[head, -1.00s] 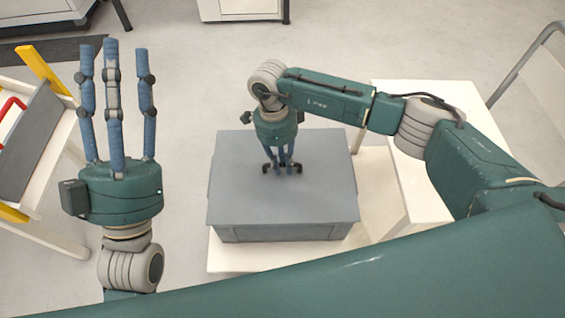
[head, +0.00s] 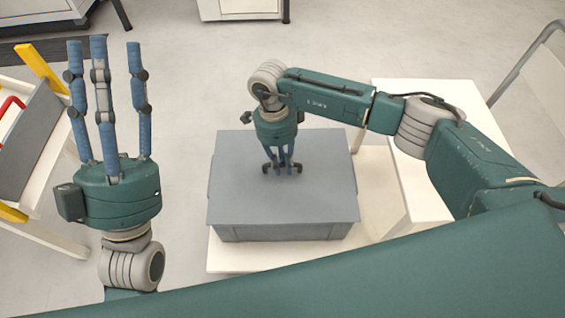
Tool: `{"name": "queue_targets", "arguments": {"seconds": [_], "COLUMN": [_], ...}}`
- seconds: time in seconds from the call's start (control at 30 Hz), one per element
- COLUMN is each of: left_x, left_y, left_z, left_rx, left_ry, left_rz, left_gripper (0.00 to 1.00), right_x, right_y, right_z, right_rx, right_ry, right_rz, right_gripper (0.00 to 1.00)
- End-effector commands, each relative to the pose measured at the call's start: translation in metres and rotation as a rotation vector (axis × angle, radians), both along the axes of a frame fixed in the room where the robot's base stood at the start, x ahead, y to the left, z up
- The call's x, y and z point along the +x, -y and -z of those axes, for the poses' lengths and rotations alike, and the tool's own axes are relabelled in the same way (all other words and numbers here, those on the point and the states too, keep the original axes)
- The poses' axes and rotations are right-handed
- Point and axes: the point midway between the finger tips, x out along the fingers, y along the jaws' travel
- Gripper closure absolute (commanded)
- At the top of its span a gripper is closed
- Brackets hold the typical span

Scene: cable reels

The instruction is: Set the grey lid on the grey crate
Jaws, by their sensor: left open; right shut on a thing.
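The grey lid (head: 235,190) lies flat over the top of the grey crate (head: 285,233), covering its opening. Only the crate's front wall shows below the lid's near edge, and the two look aligned. I cannot tell whether a small gap is left between them. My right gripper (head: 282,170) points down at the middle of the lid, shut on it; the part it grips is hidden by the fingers. My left gripper (head: 103,50) is open and empty, fingers pointing up, well left of the crate.
The crate stands on a low white platform (head: 230,258), with a taller white surface (head: 440,95) to its right. A shelf cart with yellow posts (head: 40,70) stands at the far left. Floor is clear between my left gripper and the crate.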

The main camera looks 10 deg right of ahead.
Motion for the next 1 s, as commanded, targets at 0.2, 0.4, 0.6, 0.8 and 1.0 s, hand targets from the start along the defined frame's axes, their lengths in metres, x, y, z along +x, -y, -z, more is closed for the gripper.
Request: {"name": "queue_targets", "arguments": {"seconds": [0.2,0.4,0.6,0.8,1.0], "left_x": [0.001,0.001,0.002,0.002,0.001], "left_y": [0.000,0.000,0.000,0.000,0.000], "left_z": [0.000,0.000,0.001,0.001,0.001], "left_rx": [0.001,0.001,0.000,0.001,0.001], "left_ry": [-0.002,-0.004,-0.006,-0.005,-0.005], "left_rz": [0.000,0.000,-0.003,-0.001,-0.001], "left_gripper": [0.55,0.55,0.55,0.55,0.55], "right_x": [0.000,0.000,0.001,0.007,0.014], "right_y": [0.000,0.000,0.000,-0.003,-0.006], "right_z": [-0.001,0.000,-0.004,-0.036,-0.079], "right_rx": [0.001,0.000,0.001,0.001,0.001], "right_ry": [0.001,0.000,0.002,0.005,0.005], "right_rz": [0.000,0.000,0.000,-0.001,-0.001], "right_gripper": [0.68,0.61,0.61,0.61,0.61]}}
